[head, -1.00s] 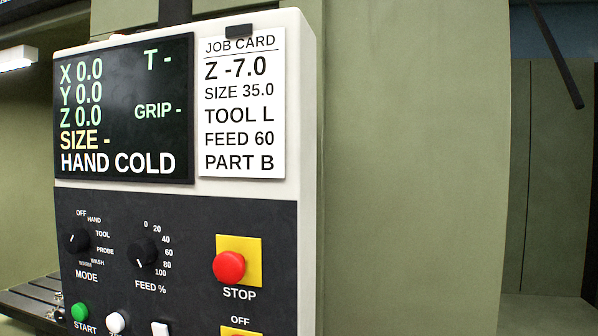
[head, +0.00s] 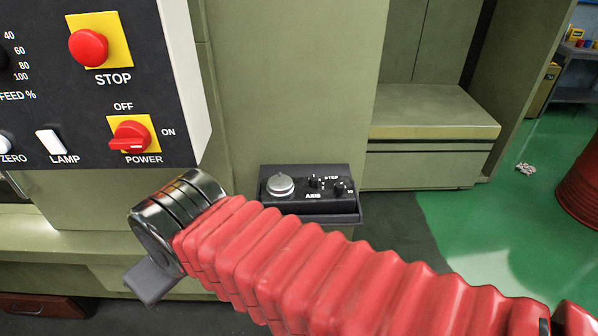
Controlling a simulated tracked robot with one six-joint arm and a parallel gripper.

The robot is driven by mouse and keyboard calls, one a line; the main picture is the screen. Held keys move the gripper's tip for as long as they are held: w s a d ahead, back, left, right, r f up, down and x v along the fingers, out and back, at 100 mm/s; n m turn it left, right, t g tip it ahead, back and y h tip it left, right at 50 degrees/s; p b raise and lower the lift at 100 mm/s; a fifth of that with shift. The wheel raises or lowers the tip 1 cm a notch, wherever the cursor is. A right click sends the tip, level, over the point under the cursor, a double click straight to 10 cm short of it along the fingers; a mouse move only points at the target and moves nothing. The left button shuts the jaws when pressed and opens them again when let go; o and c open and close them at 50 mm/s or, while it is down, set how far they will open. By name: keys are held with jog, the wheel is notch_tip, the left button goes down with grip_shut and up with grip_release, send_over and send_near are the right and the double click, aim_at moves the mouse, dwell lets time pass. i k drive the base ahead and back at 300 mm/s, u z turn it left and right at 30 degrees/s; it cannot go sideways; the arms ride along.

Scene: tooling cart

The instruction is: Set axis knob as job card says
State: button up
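A small black control box (head: 350,214) sits on the green machine front, right of the panel. It carries a silver handwheel (head: 280,184) and two small black knobs, one nearer the wheel (head: 314,181) and one at the right (head: 340,188). AXIS and STEP labels show beside the knobs; their pointer settings are too small to read. The job card is out of view now; the earlier head view read Z -7.0. My gripper (head: 150,281) is at the lower left, away from the box, below the panel. Only a grey part of it shows past my wrist, so its opening is hidden.
The control panel (head: 205,125) fills the upper left, with a red STOP button (head: 88,48) and red POWER switch (head: 130,137). My arm crosses the foreground just below the box. A red drum (head: 583,185) stands at far right on green floor.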

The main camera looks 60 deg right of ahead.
aim_at(313, 182)
jog(key=u, duration=0.3)
jog(key=k, duration=1.35)
jog(key=z, duration=0.35)
jog(key=i, duration=1)
